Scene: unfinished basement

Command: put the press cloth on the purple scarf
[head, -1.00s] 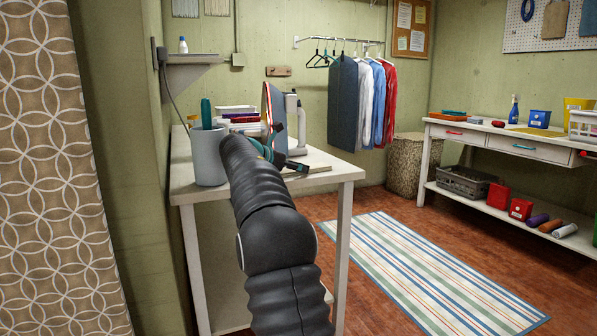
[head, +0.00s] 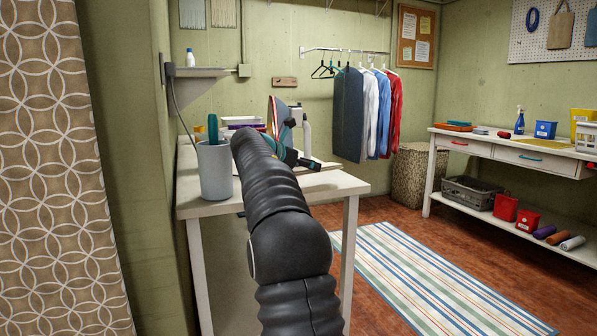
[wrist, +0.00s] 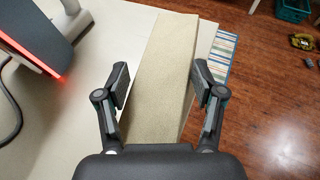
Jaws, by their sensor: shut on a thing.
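In the wrist view, a flat beige piece, which looks like the folded press cloth (wrist: 165,75), lies between the two fingers of my gripper (wrist: 160,85). My gripper is shut on it, above or at the edge of the white table (wrist: 80,120). In the head view my arm hides most of the gripper (head: 297,160) and the cloth. I cannot pick out the purple scarf for sure. A thin purple layer shows in a stack (head: 243,123) on the table, and a purple roll (head: 545,231) lies on the right bench's lower shelf.
A grey cup (head: 215,172) stands at the table's left. A striped rug (head: 430,275) covers the floor between table and workbench (head: 475,137).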

